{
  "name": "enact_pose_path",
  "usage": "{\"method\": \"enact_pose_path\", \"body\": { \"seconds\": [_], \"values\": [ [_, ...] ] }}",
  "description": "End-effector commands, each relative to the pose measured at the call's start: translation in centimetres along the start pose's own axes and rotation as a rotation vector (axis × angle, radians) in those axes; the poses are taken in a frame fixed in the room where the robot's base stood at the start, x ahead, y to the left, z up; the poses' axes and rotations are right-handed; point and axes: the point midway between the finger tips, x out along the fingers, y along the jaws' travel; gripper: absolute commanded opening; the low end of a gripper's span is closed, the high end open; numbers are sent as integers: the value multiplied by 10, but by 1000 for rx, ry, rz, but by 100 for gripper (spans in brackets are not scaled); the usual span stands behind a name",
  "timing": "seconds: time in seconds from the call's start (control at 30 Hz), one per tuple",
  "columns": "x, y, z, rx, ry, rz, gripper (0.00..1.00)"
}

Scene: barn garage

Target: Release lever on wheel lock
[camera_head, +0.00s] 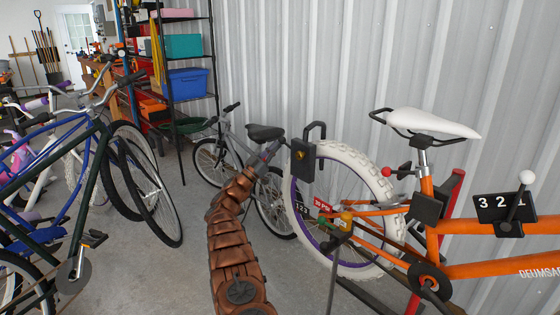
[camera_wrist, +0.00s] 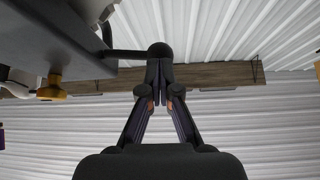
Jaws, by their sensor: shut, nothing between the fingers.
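The wheel lock is a dark box with a gold fitting and a bent shackle (camera_head: 303,157), at the top left of the orange bicycle's white rear tire. In the wrist view the grey lock body (camera_wrist: 55,40) fills the upper left. A dark lever rod with a round knob (camera_wrist: 160,50) reaches from it to just beyond my fingertips. My gripper (camera_wrist: 165,90) is shut and empty, its tips close to the knob; I cannot tell whether they touch. In the head view my gripper (camera_head: 268,154) is just left of the lock, and the lever is not clearly visible.
The orange bicycle (camera_head: 480,269) stands against the corrugated wall, with a red-knobbed lever (camera_head: 387,171) and a white-knobbed lever (camera_head: 527,178). A grey bicycle (camera_head: 228,144) is behind my gripper. Several bicycles stand left. Floor (camera_head: 180,270) is clear between them.

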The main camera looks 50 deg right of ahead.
Motion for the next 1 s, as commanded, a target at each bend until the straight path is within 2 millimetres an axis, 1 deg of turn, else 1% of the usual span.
{"method": "enact_pose_path", "body": {
  "seconds": [0.27, 0.63, 0.87, 1.0],
  "values": [
    [-3, -5, -7, 5, -1, -8, 0],
    [-6, -5, -6, 4, -2, -9, 0],
    [-21, -2, -5, 1, -2, -6, 0],
    [-37, -1, -4, 0, -1, -5, 0]
  ]
}}
